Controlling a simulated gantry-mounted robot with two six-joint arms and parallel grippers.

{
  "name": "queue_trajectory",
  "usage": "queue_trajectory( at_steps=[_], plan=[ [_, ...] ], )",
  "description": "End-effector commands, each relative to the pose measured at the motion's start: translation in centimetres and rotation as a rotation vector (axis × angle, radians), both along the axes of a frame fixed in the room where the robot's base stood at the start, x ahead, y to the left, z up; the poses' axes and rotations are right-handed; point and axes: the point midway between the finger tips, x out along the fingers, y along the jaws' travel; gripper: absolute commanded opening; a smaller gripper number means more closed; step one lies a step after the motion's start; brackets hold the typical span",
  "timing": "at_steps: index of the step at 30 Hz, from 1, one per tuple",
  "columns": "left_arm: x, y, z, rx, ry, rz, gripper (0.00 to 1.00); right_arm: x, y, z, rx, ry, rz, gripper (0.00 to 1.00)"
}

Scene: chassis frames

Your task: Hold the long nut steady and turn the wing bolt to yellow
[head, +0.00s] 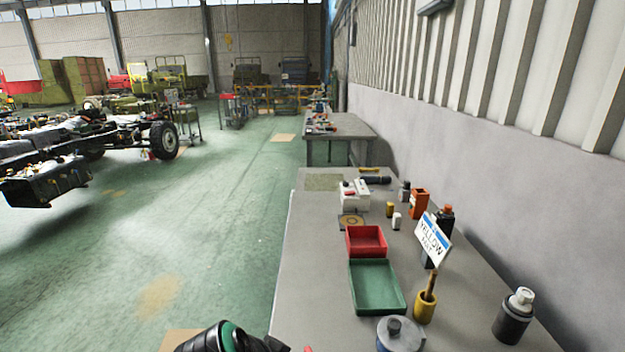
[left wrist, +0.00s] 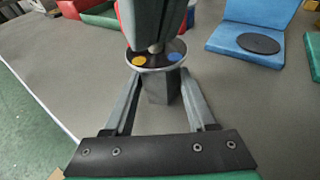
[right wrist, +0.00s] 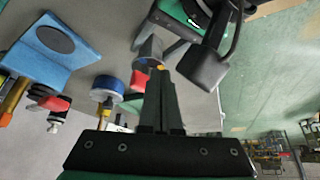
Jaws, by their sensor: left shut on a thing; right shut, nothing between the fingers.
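The grey long nut (left wrist: 160,88) stands between my left gripper's fingers (left wrist: 160,98), which are shut on it. A dark disc (left wrist: 155,62) with a yellow dot on the left and a blue dot on the right sits on top of it. Above the disc, red parts (left wrist: 190,15) of the wing bolt show beside a grey shape that looks like my right gripper; which dot the bolt points at cannot be told. In the right wrist view, my right gripper (right wrist: 158,72) is shut and empty close to the nut (right wrist: 150,50), with my left gripper (right wrist: 195,45) beyond.
A sign reading YELLOW (head: 432,240) stands on the bench. A red bin (head: 366,253), a green tray (head: 378,310) and a blue jar (head: 400,342) line its near part. A blue stand with a dark round pad (left wrist: 232,28) is right of the nut.

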Motion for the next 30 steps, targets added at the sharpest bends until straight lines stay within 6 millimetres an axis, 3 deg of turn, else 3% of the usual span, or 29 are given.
queue_trajectory(
  at_steps=[30],
  plan=[
    [-0.01, -0.01, 0.0, 0.0, 0.0, 0.0, 0.26, 0.69, -0.95, 0.02, 0.0, 0.0, 0.0, 0.0]
  ],
)
